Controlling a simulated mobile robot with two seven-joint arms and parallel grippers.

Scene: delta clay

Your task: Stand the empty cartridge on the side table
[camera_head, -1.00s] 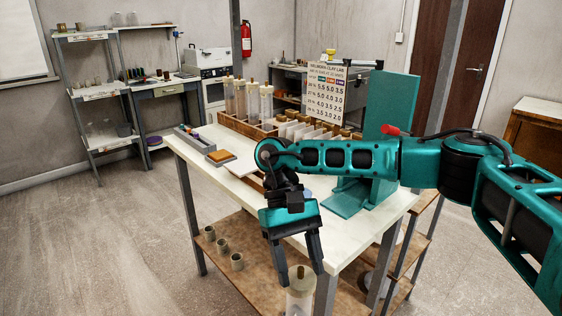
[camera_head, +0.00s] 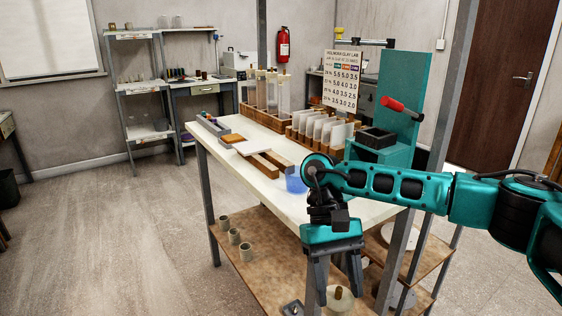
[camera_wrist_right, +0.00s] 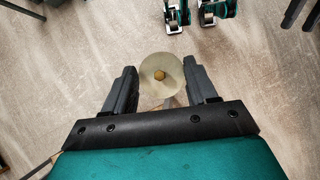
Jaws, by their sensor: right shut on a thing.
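A pale cylindrical cartridge (camera_head: 340,300) with a small tan knob on top hangs low in front of the bench, at the bottom of the head view. My right gripper (camera_head: 336,290) points down with its fingers on both sides of the cartridge and is shut on it. In the right wrist view the round end of the cartridge (camera_wrist_right: 160,75) shows between the two fingers, with floor beyond. Its lower part is cut off in the head view. My left gripper is out of view. I cannot tell which surface is the side table.
The white-topped bench (camera_head: 262,187) carries racks, upright cylinders (camera_head: 272,92), a sign (camera_head: 341,80) and a teal press (camera_head: 400,100) with a red handle. Small cups (camera_head: 234,236) stand on its lower shelf. A desk (camera_head: 205,88) and shelves are behind left. The left floor is clear.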

